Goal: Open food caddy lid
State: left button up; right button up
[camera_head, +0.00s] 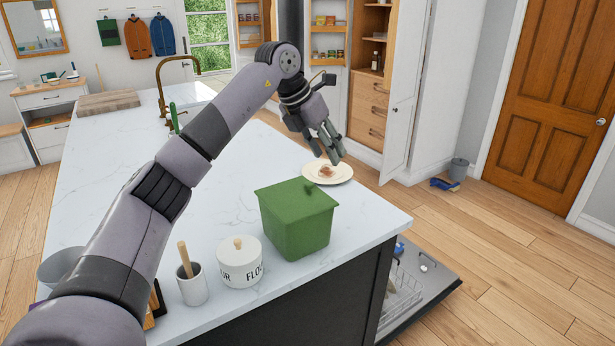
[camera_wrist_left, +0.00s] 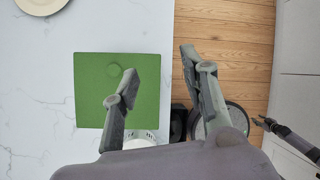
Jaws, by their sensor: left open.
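The green food caddy (camera_head: 295,228) stands near the right corner of the white island. Its lid (camera_head: 296,197) lies flat and shut on top. The lid shows from above in the wrist view (camera_wrist_left: 95,95), with a round mark near its far edge. My left gripper (camera_head: 328,157) is open and empty, above and apart from the caddy. In the wrist view, one finger of the left gripper (camera_wrist_left: 158,62) overlaps the lid and the other overlaps the floor. My right gripper (camera_wrist_left: 262,122) shows small at the wrist view's right edge; its jaws are unclear.
A plate with food (camera_head: 341,175) sits behind the caddy. A white flour jar (camera_head: 239,265) and a utensil pot (camera_head: 193,288) stand left of it. The open dishwasher door (camera_head: 425,285) is low at the right. The island's middle (camera_head: 150,130) is largely clear.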

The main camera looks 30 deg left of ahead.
aim_at(309, 183)
pick_arm(q)
jog(key=s+a+r+n+y, duration=0.1)
jog(key=s+a+r+y, duration=0.25)
jog(key=a, duration=0.35)
jog(key=shift+g+h, duration=0.3)
jog(key=shift+h, duration=0.15)
jog(key=p+x, duration=0.1)
jog(key=x, duration=0.4)
jog(key=p+x, duration=0.1)
jog(key=x, duration=0.4)
jog(key=p+x, duration=0.1)
jog(key=x, duration=0.4)
jog(key=shift+w+d+f, duration=0.15)
jog(key=shift+w, duration=0.25)
jog(key=shift+w+f, duration=0.15)
jog(key=shift+f, duration=0.25)
pick_arm(e)
jog(key=r, duration=0.1)
jog(key=w+r, duration=0.1)
jog(key=r, duration=0.1)
jog(key=shift+a+r, duration=0.2)
jog(key=shift+r, duration=0.05)
pick_arm(q)
jog(key=c, duration=1)
grip_shut()
pick_arm(e)
jog(key=shift+d, duration=0.15)
